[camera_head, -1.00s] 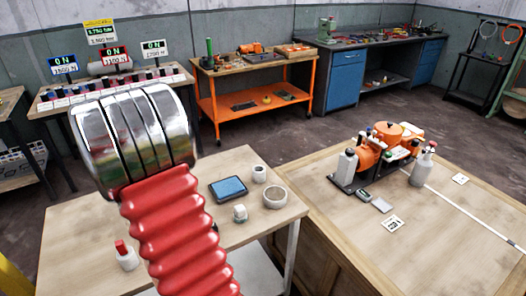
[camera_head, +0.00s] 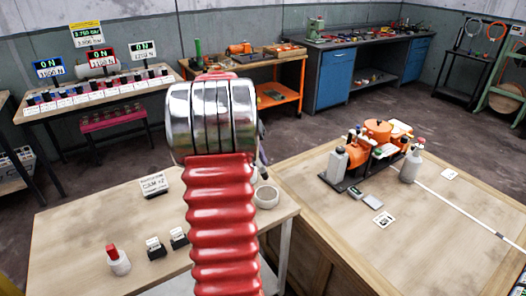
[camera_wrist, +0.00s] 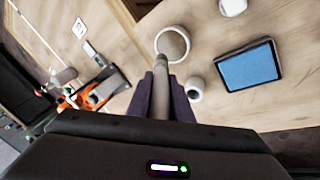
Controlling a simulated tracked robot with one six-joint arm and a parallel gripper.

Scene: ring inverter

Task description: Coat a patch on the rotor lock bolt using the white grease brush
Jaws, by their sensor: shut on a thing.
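In the wrist view my gripper (camera_wrist: 162,104) has its two dark fingers shut on a pale grey rod-shaped tool (camera_wrist: 161,82). The tool fits the white grease brush, but I cannot make out bristles. Its far end points at a round pale cup or ring (camera_wrist: 166,33) on the wooden table and overlaps its near rim in the picture. I cannot tell whether they touch. The cup or ring also shows in the head view (camera_head: 267,197). My arm mostly hides the gripper there. I cannot pick out the rotor lock bolt in either view.
In the wrist view a blue-screened tablet (camera_wrist: 250,66) and a small cup (camera_wrist: 195,90) are near the gripper. A red-capped bottle (camera_head: 118,260) stands at the left table's front.

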